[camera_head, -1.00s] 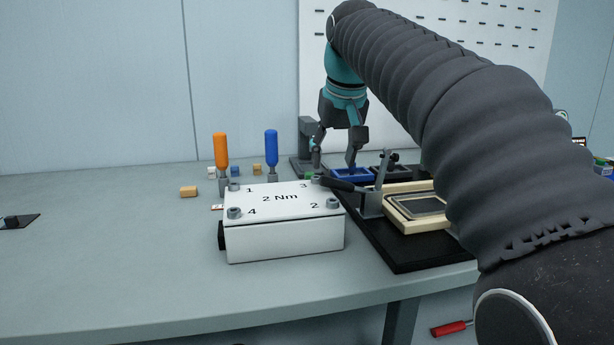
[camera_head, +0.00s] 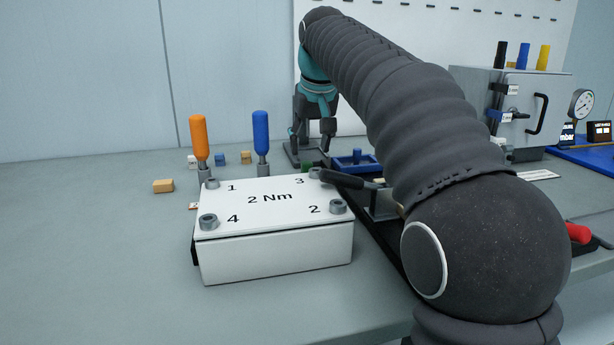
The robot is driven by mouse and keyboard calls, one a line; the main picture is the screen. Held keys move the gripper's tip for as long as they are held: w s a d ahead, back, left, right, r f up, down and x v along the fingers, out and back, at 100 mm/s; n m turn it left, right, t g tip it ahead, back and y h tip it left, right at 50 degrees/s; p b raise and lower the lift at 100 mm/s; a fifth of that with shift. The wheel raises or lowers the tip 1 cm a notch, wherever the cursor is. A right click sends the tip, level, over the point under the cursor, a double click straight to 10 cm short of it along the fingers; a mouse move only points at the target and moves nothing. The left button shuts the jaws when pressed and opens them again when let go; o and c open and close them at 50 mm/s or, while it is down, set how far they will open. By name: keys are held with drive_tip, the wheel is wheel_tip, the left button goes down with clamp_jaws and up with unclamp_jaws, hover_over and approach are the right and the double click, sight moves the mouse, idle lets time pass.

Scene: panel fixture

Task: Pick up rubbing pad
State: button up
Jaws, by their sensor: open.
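My gripper (camera_head: 311,149) points down at the back of the bench, behind the white box, with its fingers apart. Nothing shows between them. No rubbing pad can be clearly made out. A blue tray-like piece (camera_head: 356,167) with a small upright part lies just right of and below the fingertips. A small green patch (camera_head: 308,165) shows below the fingers, partly hidden by the box; I cannot tell what it is. My arm hides much of the black board and the fixture on it.
A white box (camera_head: 275,260) marked 2 Nm stands in front, with a dark lever handle (camera_head: 345,179) at its right. Orange (camera_head: 199,138) and blue (camera_head: 261,133) screwdrivers stand behind it. A grey cabinet (camera_head: 500,95) and gauge (camera_head: 581,104) stand right. The bench's left side is mostly clear.

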sight(307, 162)
drive_tip(key=shift+b+x, duration=0.65)
drive_tip(key=shift+x, duration=2.45)
drive_tip(key=shift+a, duration=0.15)
clamp_jaws()
